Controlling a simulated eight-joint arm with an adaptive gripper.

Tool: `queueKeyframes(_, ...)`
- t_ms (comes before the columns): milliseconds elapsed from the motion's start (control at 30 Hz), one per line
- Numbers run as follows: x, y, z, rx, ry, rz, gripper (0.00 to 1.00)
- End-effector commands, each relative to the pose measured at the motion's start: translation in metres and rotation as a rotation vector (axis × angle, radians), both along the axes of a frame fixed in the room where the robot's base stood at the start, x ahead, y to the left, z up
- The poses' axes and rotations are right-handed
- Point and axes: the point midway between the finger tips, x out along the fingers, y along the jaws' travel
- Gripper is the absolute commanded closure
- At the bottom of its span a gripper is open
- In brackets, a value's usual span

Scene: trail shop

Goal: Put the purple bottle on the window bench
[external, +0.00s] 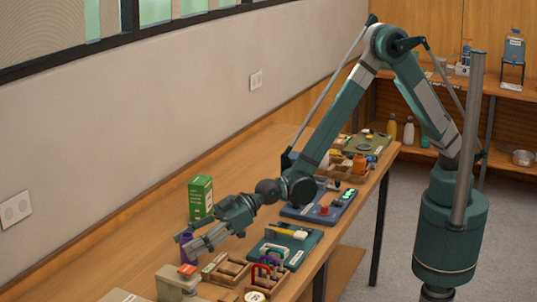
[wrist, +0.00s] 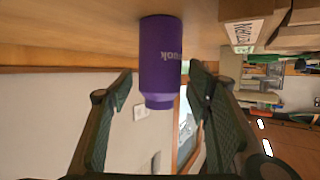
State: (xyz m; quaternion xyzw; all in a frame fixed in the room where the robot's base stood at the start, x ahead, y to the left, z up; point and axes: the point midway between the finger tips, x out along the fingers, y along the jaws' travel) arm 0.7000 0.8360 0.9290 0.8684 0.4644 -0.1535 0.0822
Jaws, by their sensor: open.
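The purple bottle (wrist: 160,55) shows large in the wrist view, which looks upside down. Its base meets a wooden surface (wrist: 70,30) at the top of that picture. My gripper (wrist: 163,88) is open, with one finger on each side of the bottle and a visible gap to it on the left. In the external view, the purple bottle (external: 186,247) is partly hidden behind my gripper (external: 186,242). Both are over the long wooden bench (external: 110,262) below the window, near the wall.
A green box (external: 201,197) stands behind my gripper on the bench. A wooden tray (external: 228,270), a teal board (external: 286,246) and a beige box (external: 177,282) lie nearer the front. A blue panel with buttons (external: 319,208) is farther along.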

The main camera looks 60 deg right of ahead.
Motion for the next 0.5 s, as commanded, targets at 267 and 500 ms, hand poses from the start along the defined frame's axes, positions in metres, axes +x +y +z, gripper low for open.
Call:
queueKeyframes(267,-0.0001,-0.0002,0.0000,0.000,0.000,0.000,0.55)
queueKeyframes(500,-0.0002,-0.0001,0.0000,0.000,0.000,0.000,0.84)
